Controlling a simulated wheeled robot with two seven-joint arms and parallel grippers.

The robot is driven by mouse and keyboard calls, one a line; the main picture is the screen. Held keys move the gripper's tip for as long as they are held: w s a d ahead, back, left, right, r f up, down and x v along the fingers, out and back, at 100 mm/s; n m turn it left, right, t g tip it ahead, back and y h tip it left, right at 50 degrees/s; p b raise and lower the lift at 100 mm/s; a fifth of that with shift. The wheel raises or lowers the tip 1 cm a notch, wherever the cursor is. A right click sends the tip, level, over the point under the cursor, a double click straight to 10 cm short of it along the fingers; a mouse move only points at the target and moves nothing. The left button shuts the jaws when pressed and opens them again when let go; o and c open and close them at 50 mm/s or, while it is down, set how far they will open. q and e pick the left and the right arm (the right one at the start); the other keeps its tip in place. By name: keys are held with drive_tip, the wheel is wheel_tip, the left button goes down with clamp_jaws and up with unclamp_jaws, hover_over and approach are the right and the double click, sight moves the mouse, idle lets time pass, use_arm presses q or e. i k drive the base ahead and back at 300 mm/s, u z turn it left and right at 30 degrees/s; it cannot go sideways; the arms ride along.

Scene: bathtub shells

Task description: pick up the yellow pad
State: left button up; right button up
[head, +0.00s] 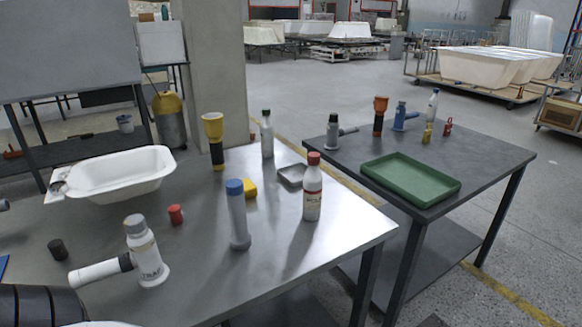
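The yellow pad (250,188) is a small yellow block lying on the near grey table (190,255). It sits just behind and right of a blue-capped grey cylinder (237,215), which partly hides its left side. Neither of my grippers shows in the head view. A dark ribbed part at the bottom left corner may be part of my arm.
A red-capped bottle (312,192) and a dark shallow tray (292,175) are right of the pad. A yellow-black torch (214,140) and a white bottle (267,135) stand behind. A white basin (120,172) is at left. A green tray (410,180) is on the second table.

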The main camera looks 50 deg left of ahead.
sight(250, 189)
drive_tip(key=i, duration=1)
drive_tip(key=u, duration=2.65)
